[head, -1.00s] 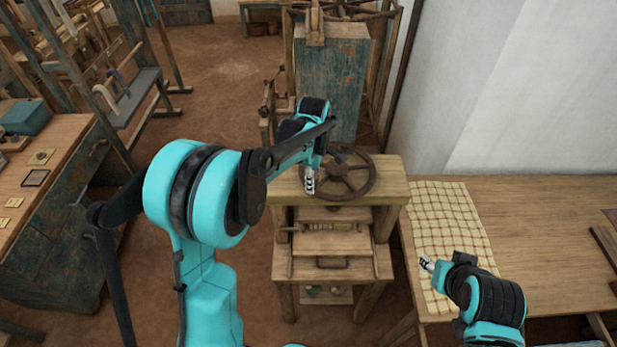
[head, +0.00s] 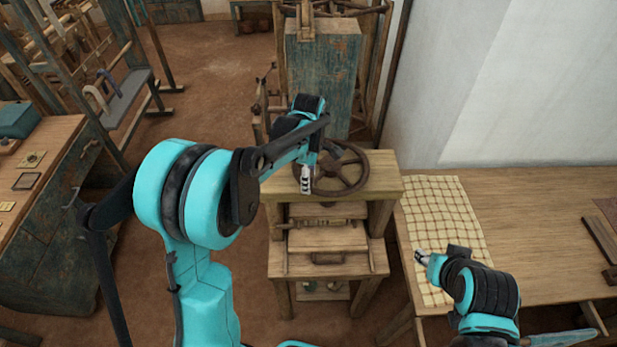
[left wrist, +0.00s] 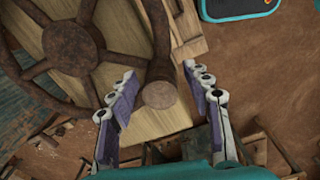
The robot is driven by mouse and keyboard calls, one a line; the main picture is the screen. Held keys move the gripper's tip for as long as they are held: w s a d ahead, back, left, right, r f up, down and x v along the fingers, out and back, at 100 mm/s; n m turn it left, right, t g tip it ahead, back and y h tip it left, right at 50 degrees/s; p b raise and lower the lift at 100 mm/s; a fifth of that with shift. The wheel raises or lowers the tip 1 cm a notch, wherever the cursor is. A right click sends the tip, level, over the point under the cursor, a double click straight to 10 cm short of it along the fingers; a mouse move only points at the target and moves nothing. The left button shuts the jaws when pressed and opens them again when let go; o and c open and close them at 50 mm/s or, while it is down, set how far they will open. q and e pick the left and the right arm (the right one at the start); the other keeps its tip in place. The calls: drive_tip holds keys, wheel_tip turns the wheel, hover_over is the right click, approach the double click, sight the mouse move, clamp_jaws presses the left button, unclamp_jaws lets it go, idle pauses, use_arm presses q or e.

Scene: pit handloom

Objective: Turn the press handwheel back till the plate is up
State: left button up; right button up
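The press handwheel (head: 357,185), dark brown with several spokes, lies flat on top of the wooden press (head: 385,186). My left gripper (head: 306,186) is at the wheel's left rim. In the left wrist view, the wheel (left wrist: 72,45) fills the upper left, and a round wooden knob (left wrist: 160,95) at its rim lies between the fingertips of my left gripper (left wrist: 160,90). The fingers are apart, with visible room on both sides of the knob. Boards (head: 328,238) show inside the press frame; the plate's height is unclear. My right gripper (head: 422,257) is over the cloth, its fingers too small to read.
A table (head: 535,215) with a checked cloth (head: 445,215) stands right of the press. A blue-grey cabinet (head: 325,70) stands behind it. A workbench (head: 60,160) is at the left. Open brown floor lies between the workbench and the press.

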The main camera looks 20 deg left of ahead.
use_arm(q)
drive_tip(key=shift+r, duration=0.1)
wheel_tip(320, 180, up, 12)
idle(0.4)
idle(0.3)
drive_tip(key=s+a+f+m+t+b, duration=0.2)
drive_tip(key=s+f+m+t+b, duration=0.5)
drive_tip(key=s+f+m+b, duration=0.8)
drive_tip(key=s+f+m, duration=0.3)
drive_tip(key=s+f, duration=0.2)
drive_tip(key=s, duration=0.1)
drive_tip(key=shift+a+b, duration=0.25)
drive_tip(key=shift+b, duration=0.1)
